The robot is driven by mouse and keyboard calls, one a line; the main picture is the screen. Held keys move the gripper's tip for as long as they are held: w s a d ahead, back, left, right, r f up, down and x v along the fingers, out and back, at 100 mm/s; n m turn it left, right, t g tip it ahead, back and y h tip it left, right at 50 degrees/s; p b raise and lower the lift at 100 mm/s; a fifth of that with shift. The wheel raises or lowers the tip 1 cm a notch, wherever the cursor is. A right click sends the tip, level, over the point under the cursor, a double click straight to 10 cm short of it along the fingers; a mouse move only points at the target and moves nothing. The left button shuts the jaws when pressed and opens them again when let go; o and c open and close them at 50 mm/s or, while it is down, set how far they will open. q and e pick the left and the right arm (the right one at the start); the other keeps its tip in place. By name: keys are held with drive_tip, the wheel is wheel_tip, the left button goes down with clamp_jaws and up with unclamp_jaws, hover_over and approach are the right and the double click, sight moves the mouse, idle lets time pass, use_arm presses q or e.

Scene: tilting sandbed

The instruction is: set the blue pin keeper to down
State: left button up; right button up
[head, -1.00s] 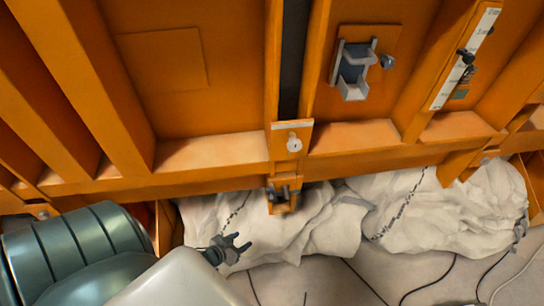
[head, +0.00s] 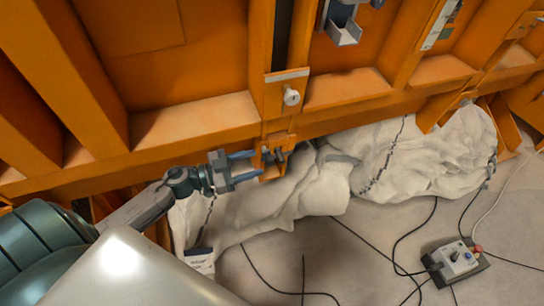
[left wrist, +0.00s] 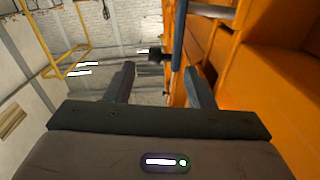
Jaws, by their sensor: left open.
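A small dark keeper (head: 279,156) sits on an orange bracket (head: 270,172) under the beam, below a round pale knob; its blue colour is not clear to me. My left gripper (head: 256,164) is open just left of this bracket, its two fingers pointing right toward it. In the left wrist view, my open fingers (left wrist: 160,70) have a dark block (left wrist: 158,56) beyond them, near the upper middle, and nothing held. A blue-grey upright bar (left wrist: 180,35) stands just right of that block. Whether the fingers touch the bracket I cannot tell. My right gripper is not in view.
The orange frame (head: 190,118) fills the upper part. A round knob (head: 291,97) and a grey holder (head: 342,25) are mounted on it. White crumpled sheeting (head: 430,150) lies beneath. A control box (head: 455,261) and cables lie on the open floor at right.

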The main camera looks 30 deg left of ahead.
sight(270, 163)
use_arm(q)
drive_tip(key=p+x, duration=0.1)
drive_tip(key=x, duration=0.6)
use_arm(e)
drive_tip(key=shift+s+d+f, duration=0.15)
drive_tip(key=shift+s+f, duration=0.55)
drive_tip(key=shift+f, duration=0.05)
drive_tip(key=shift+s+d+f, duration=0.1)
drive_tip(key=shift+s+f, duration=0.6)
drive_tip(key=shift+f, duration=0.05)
use_arm(q)
drive_tip(key=shift+f, duration=0.2)
clamp_jaws()
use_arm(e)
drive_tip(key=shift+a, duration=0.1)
